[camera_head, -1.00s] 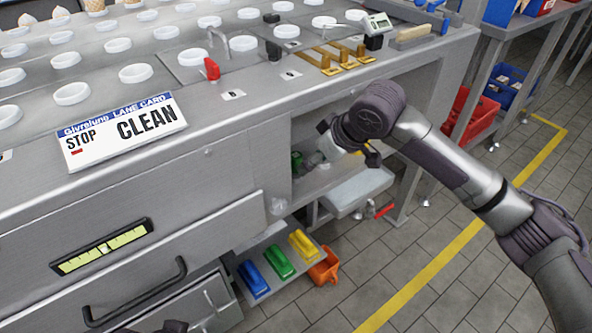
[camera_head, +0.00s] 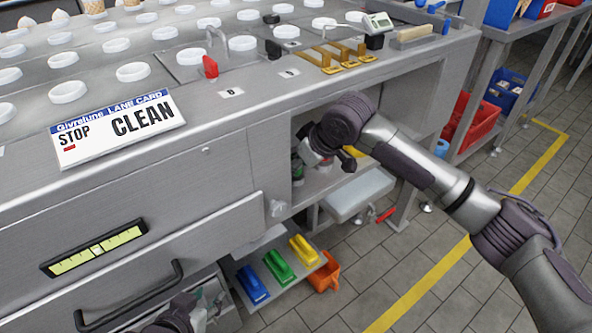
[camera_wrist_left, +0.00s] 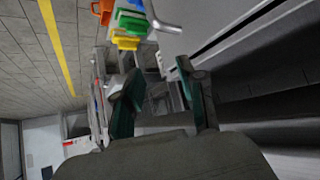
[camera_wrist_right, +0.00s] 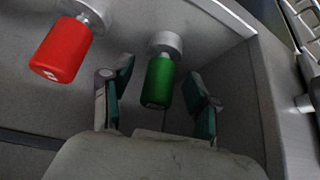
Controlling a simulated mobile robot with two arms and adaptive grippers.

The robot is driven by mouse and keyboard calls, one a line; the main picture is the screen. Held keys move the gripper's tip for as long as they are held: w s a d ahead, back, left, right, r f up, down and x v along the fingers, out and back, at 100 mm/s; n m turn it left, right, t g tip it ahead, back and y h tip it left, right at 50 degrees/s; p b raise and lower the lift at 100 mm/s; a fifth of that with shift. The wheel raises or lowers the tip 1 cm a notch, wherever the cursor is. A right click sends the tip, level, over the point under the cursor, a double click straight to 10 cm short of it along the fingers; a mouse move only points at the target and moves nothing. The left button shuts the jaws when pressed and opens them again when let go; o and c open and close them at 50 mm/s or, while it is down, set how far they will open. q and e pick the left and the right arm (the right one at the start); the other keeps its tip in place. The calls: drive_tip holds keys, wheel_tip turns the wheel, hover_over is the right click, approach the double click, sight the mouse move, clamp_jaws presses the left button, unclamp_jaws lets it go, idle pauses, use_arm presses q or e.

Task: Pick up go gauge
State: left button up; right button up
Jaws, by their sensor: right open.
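In the right wrist view a gauge with a green handle (camera_wrist_right: 158,82) and round grey metal end lies between the fingers of my right gripper (camera_wrist_right: 161,72). The fingers are open, with a gap showing on both sides of the handle. A gauge with a red handle (camera_wrist_right: 61,49) is to the left, outside the fingers. In the head view my right gripper (camera_head: 322,152) reaches into the open bay under the counter and largely hides what is there. My left gripper (camera_wrist_left: 158,70) is open and empty; it shows partly at the head view's bottom edge (camera_head: 172,318), by the open drawer.
The bay's wall (camera_wrist_right: 250,95) stands close to the right of my right gripper. Below the counter, a low shelf holds blue (camera_head: 252,284), green (camera_head: 279,266) and yellow (camera_head: 304,250) blocks. An orange bin (camera_head: 326,272) is beside them. A lane card (camera_head: 117,128) stands on the counter.

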clamp_jaws()
use_arm(q)
drive_tip(key=shift+s, duration=0.1)
use_arm(e)
drive_tip(key=shift+r, duration=0.1)
drive_tip(key=shift+s+d+r+p, duration=0.25)
drive_tip(key=shift+d+p, duration=0.15)
drive_tip(key=shift+p, duration=0.1)
use_arm(q)
drive_tip(key=s+a+f+g+y+p, duration=0.1)
drive_tip(key=s+a+g+p, duration=0.1)
drive_tip(key=s+g, duration=0.3)
drive_tip(key=s+a, duration=0.1)
drive_tip(key=s, duration=0.3)
drive_tip(key=shift+f+g+p, duration=0.3)
drive_tip(key=shift+f+p, duration=0.1)
use_arm(e)
drive_tip(key=s+d, duration=1.1)
drive_tip(key=d, duration=0.1)
drive_tip(key=shift+s+d, duration=0.25)
drive_tip(key=shift+s, duration=0.1)
